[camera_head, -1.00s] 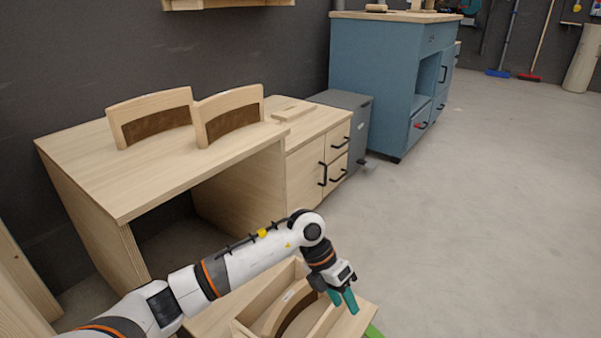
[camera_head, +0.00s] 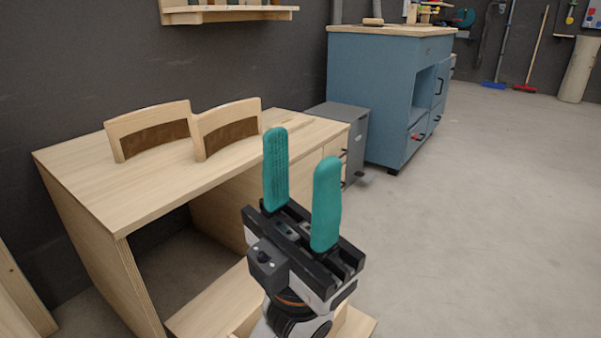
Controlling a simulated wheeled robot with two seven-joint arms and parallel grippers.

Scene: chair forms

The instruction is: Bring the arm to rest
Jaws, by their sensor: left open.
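My left gripper (camera_head: 300,192) stands upright in the lower middle of the head view, close to the camera. Its two teal fingers point up and are apart, with nothing between them. The rest of my left arm drops below it and is mostly out of the picture. My right gripper is not in the view.
Two curved wooden chair forms (camera_head: 142,115) (camera_head: 228,146) stand on the wooden desk (camera_head: 90,176). A low wooden surface (camera_head: 215,303) lies behind and below my gripper, mostly hidden. A blue cabinet (camera_head: 375,90) stands at the back. The floor at right is clear.

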